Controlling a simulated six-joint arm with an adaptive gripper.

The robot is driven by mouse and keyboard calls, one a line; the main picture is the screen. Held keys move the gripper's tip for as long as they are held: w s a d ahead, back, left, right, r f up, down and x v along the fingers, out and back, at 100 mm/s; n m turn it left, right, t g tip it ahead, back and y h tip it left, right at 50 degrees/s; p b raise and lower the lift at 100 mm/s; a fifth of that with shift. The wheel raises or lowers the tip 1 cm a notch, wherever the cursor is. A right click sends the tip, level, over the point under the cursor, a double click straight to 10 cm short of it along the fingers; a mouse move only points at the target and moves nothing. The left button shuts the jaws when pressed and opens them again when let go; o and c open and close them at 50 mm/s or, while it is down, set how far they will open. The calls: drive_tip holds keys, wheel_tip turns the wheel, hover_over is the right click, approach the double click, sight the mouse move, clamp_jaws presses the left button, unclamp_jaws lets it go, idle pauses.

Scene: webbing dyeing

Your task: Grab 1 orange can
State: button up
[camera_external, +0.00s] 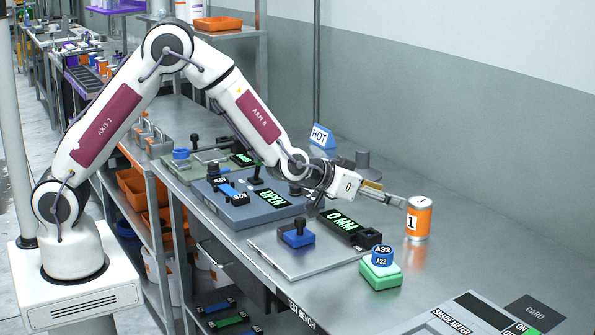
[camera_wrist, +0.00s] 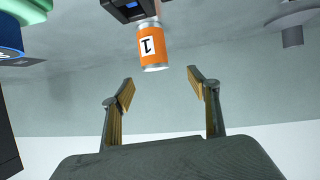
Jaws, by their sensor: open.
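The orange can (camera_external: 419,222) stands upright on the metal bench, with a silver top and a white label marked 1. It also shows in the wrist view (camera_wrist: 159,57), upside down, ahead of the fingers and roughly between their lines. My gripper (camera_external: 396,200) is level and points right, its fingertips just left of the can's upper part. In the wrist view my gripper (camera_wrist: 160,90) has its two fingers spread wide with nothing between them. The can appears to be beyond the fingertips; I cannot tell the exact gap.
A green block with a blue A32 cap (camera_external: 380,270) stands left of and nearer than the can. A black 0 MM display (camera_external: 345,222) sits behind it. A shade meter (camera_external: 470,315) and a CARD plate (camera_external: 535,312) lie at the front right. Bench right of the can is clear.

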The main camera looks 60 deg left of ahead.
sight(410, 212)
drive_tip(key=shift+w+d+f+t+y, duration=0.1)
drive_tip(key=shift+w+d+f, duration=0.1)
drive_tip(key=shift+f, duration=0.4)
drive_tip(key=shift+w+d+f+t+y, duration=0.1)
drive_tip(key=shift+w+d+f, duration=0.15)
drive_tip(key=shift+f, duration=0.3)
drive_tip(key=shift+w+d+f+t+y, duration=0.1)
drive_tip(key=shift+w+d+f, duration=0.1)
drive_tip(key=shift+f, duration=0.4)
drive_tip(key=shift+w+f, duration=0.1)
drive_tip(key=shift+w, duration=0.05)
drive_tip(key=shift+x, duration=1.1)
drive_tip(key=shift+w, duration=0.1)
drive_tip(key=shift+d+x, duration=0.15)
drive_tip(key=shift+x, duration=1.1)
drive_tip(key=shift+d+x, duration=0.1)
drive_tip(key=shift+x, duration=1.2)
drive_tip(key=c, duration=1.5)
